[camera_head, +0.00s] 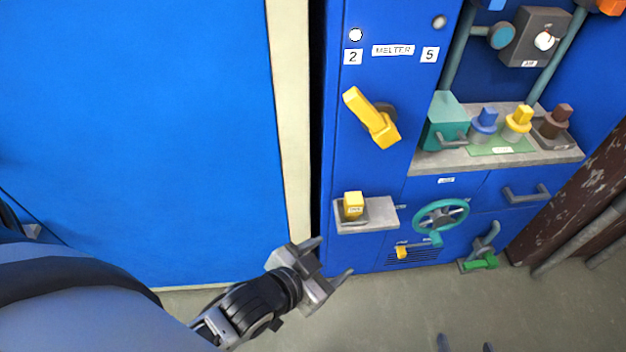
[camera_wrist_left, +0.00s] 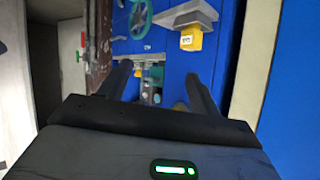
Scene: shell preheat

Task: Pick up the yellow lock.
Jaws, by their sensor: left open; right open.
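The yellow lock (camera_head: 354,206) is a small yellow block with a label, sitting on a grey shelf (camera_head: 380,214) on the front of the blue cabinet. In the left wrist view the lock (camera_wrist_left: 191,39) appears upside down, at the upper right, beyond the fingers. My left gripper (camera_head: 334,258) is open and empty, below and slightly left of the shelf, apart from the lock. Its two dark fingers also show in the left wrist view (camera_wrist_left: 157,74). Only the fingertips of my right gripper (camera_head: 466,346) show at the bottom edge of the head view, open and apart from everything.
A yellow handle (camera_head: 372,118) is above the shelf. A teal handwheel (camera_head: 441,216) and a small yellow lever (camera_head: 402,252) are to its right. A counter (camera_head: 495,158) holds blue, yellow and brown-topped pieces. A blue panel (camera_head: 140,140) fills the left; grey floor lies below.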

